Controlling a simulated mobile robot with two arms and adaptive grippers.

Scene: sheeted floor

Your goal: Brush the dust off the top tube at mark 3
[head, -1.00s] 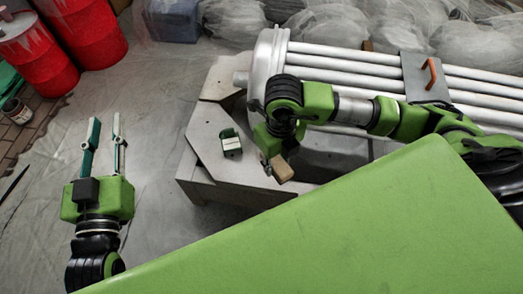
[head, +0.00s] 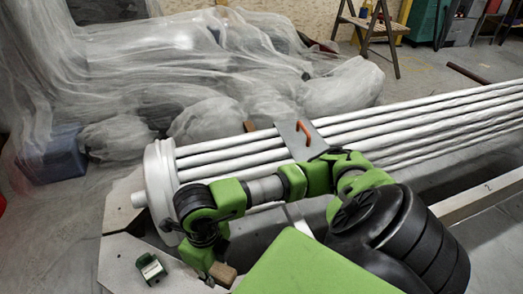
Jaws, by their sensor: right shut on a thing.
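A bundle of long pale metal tubes (head: 400,123) runs from a round end flange (head: 160,182) at the left up to the right. A grey plate with an orange handle (head: 303,130) sits across the tubes. My right gripper (head: 217,266) is low in the picture, in front of the flange, shut on a tan wooden block (head: 226,275), perhaps a brush handle. Its fingers and any bristles are mostly hidden. The block is apart from the upper tubes. I cannot make out a numbered mark or dust. My left gripper is out of view.
A small green and white item (head: 151,268) lies on the grey stand (head: 118,255). Sheeted heaps (head: 210,60) fill the space behind the tubes. A dark blue bin (head: 50,160) is left. A stool (head: 368,28) stands far back. My right arm crosses before the tubes.

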